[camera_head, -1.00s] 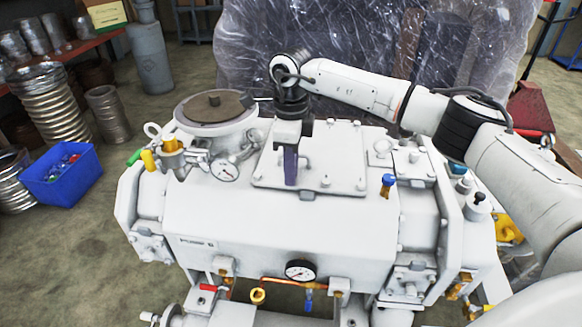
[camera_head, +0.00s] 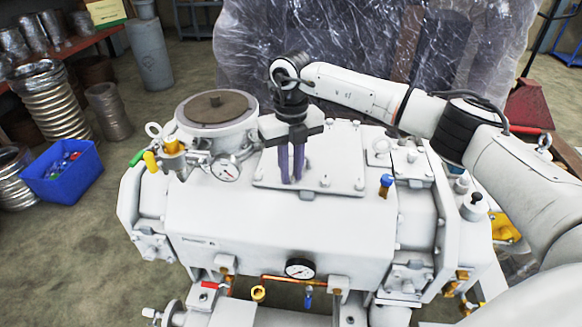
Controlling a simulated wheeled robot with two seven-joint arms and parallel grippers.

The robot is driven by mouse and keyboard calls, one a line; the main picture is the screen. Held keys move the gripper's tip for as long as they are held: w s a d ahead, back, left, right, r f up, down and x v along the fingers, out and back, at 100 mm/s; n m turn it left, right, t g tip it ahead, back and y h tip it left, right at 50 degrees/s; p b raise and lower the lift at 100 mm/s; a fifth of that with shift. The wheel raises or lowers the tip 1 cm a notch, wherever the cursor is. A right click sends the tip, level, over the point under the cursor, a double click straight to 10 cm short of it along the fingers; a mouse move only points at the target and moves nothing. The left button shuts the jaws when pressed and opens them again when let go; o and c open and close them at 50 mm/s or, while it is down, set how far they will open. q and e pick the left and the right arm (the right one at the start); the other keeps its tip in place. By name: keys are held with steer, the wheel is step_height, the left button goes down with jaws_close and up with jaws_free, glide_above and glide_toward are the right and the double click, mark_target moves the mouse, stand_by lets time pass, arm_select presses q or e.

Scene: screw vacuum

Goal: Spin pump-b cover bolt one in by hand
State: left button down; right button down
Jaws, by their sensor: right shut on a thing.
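The pump's white body (camera_head: 290,225) fills the middle of the head view. Its flat rectangular cover plate (camera_head: 335,170) lies on top, with bolt heads around its edge. My right gripper (camera_head: 291,179) points straight down over the plate's front left part, with its two purple fingers at the plate's surface. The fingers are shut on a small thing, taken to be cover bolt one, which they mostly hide. How deep it sits cannot be seen. Another bolt (camera_head: 325,183) shows to the right of the fingers. My left gripper is not in view.
A round flange with a brown disc (camera_head: 215,107) stands left of the plate, beside a gauge (camera_head: 225,171). A blue-capped fitting (camera_head: 386,186) rises to the right. A blue bin (camera_head: 62,172) stands on the floor at left. Plastic-wrapped goods (camera_head: 370,50) stand behind.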

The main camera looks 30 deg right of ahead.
mark_target(291, 178)
steer(key=m+p, duration=0.1)
steer(key=m, duration=0.3)
steer(key=shift+r+m, duration=0.1)
steer(key=shift+m, duration=0.2)
steer(key=m, duration=0.4)
steer(key=shift+w+m, duration=0.1)
steer(key=shift+m, duration=0.2)
steer(key=c, duration=1.7)
jaws_free()
steer(key=shift+o, duration=0.2)
step_height(291, 178, up, 10)
steer(key=b, duration=0.1)
steer(key=shift+r, duration=0.15)
